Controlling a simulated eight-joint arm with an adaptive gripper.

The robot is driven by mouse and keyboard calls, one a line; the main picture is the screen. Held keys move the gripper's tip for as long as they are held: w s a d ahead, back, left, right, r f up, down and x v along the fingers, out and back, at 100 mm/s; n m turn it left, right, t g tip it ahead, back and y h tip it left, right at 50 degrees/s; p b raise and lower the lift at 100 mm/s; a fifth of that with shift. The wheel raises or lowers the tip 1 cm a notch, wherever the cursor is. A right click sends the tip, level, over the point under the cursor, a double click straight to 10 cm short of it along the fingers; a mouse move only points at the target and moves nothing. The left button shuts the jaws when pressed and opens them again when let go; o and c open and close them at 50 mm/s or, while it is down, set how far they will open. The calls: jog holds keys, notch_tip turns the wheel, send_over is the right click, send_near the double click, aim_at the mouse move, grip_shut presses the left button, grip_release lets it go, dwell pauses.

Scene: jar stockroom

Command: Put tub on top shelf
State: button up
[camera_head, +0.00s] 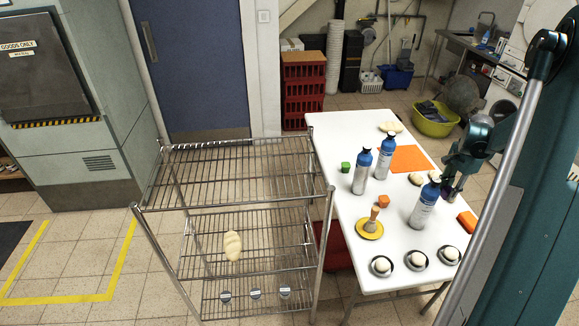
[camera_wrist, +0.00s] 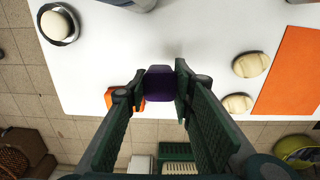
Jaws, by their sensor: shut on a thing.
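My gripper (camera_head: 450,187) is above the right side of the white table, behind a blue-capped bottle (camera_head: 424,207). In the wrist view my gripper (camera_wrist: 161,88) is shut on a small dark purple tub (camera_wrist: 159,83), held between the fingertips. Only one face of the tub shows clearly, and I cannot make it out in the head view. The top shelf (camera_head: 240,172) of the chrome wire rack stands left of the table and is empty.
The table (camera_head: 335,150) carries two more blue-capped bottles (camera_head: 362,172), a brush on a yellow dish (camera_head: 369,229), an orange mat (camera_head: 411,159), green and orange blocks, and bowls with white buns (camera_head: 382,266). A pale loaf (camera_head: 232,245) lies on the rack's middle shelf.

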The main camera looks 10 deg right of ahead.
jog(key=shift+r, duration=0.1)
notch_tip(320, 180, up, 34)
jog(key=w+a+n+p, duration=0.3)
jog(key=w+a, duration=0.2)
jog(key=a, duration=0.8)
jog(key=w+a+n+p, duration=0.2)
jog(key=w+a+n, duration=0.15)
jog(key=a, duration=0.95)
jog(key=w+a+n+p, duration=0.3)
jog(key=w+a, duration=0.2)
jog(key=a, duration=0.7)
jog(key=s+a+n+p, duration=0.3)
jog(key=a+n+p, duration=0.1)
jog(key=a, duration=1.4)
jog(key=s+a+n+p, duration=0.3)
jog(key=a+n, duration=0.1)
jog(key=a, duration=1.5)
jog(key=f, duration=0.5)
jog(key=shift+w, duration=0.25)
